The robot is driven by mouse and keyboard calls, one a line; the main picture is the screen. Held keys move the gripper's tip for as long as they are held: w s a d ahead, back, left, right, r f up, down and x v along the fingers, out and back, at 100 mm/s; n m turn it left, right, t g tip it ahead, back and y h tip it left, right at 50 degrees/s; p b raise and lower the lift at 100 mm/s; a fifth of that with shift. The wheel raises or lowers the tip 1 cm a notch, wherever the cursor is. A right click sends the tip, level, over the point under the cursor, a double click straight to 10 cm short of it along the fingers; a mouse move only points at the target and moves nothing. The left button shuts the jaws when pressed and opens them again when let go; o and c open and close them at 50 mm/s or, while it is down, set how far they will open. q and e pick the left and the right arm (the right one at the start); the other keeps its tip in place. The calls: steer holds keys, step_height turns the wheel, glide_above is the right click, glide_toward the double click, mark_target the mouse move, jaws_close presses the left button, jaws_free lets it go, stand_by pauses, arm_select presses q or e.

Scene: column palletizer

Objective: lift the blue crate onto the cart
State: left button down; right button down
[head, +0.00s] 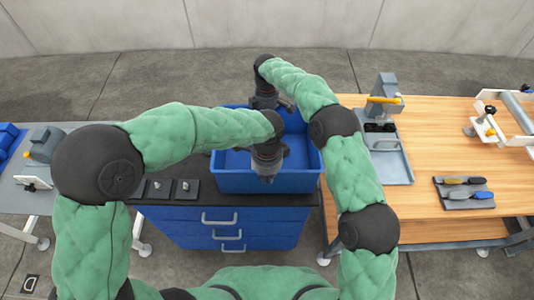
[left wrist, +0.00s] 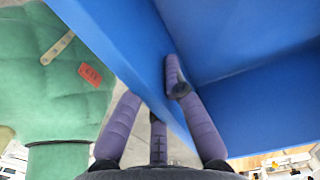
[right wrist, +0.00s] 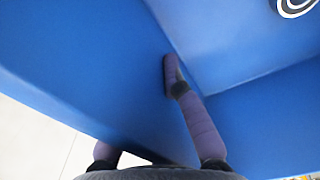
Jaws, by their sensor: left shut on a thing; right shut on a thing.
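The blue crate (head: 240,182) is in the middle of the head view, open side up, over the right part of the cart (head: 180,228), a blue drawer cabinet with a dark top. I cannot tell whether its base touches the top. My left gripper (head: 268,177) is shut on the crate's near wall. In the left wrist view, one finger is inside the crate (left wrist: 235,45) and the others are outside. My right gripper (head: 284,104) is shut on the far wall. In the right wrist view, one finger lies inside the crate (right wrist: 80,60); the outer side is mostly hidden.
Small dark pads (head: 186,188) lie on the cart's left part. A wooden workbench (head: 425,222) stands close at the right, with a grey vise-like device (head: 386,88) and a tool tray (head: 466,193). A grey table (head: 20,195) stands left. Open floor lies behind the cart.

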steer(key=shift+r+p, duration=1.2)
steer(key=shift+r, duration=0.35)
